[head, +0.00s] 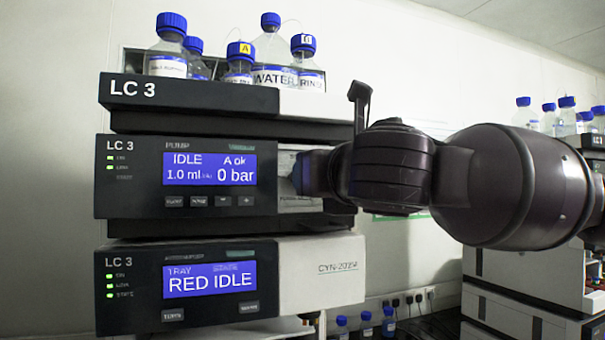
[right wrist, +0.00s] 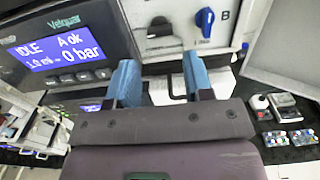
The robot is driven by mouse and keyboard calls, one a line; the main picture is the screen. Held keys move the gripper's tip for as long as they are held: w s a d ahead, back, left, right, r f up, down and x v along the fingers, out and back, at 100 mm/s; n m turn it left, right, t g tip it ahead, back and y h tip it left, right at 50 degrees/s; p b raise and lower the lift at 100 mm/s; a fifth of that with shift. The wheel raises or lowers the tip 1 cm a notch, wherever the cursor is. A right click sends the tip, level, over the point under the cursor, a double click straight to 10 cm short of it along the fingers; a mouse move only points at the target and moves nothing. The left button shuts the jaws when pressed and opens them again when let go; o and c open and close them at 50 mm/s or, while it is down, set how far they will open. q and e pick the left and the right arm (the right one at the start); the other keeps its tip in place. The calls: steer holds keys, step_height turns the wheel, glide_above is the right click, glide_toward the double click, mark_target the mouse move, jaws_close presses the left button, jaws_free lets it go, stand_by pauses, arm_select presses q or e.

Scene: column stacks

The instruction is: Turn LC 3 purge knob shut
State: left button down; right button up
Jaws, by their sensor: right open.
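The LC 3 pump module (head: 185,178) is in the middle of the stack in the head view; its screen reads IDLE, A ok, 0 bar. In the right wrist view its pale front panel carries a black knob (right wrist: 160,28) and a blue knob (right wrist: 206,20) near a letter B. I cannot tell from the labels which is the purge knob. My right gripper (right wrist: 160,72) is open, its two blue fingers apart with nothing between them, just short of the panel and below the knobs in that view. In the head view my right arm hides the knobs. My left gripper is not in view.
A lower LC 3 module (head: 215,283) reads RED IDLE. Solvent bottles with blue caps (head: 270,45) stand on top of the stack. Another stack (head: 530,285) stands at the right. Small blue-capped bottles (head: 366,322) stand low behind.

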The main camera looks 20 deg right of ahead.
steer(key=w+p, duration=0.1)
steer(key=w, duration=0.5)
steer(key=shift+w+a, duration=0.1)
steer(key=shift+w, duration=0.3)
steer(key=c, duration=0.7)
steer(key=shift+o, duration=0.2)
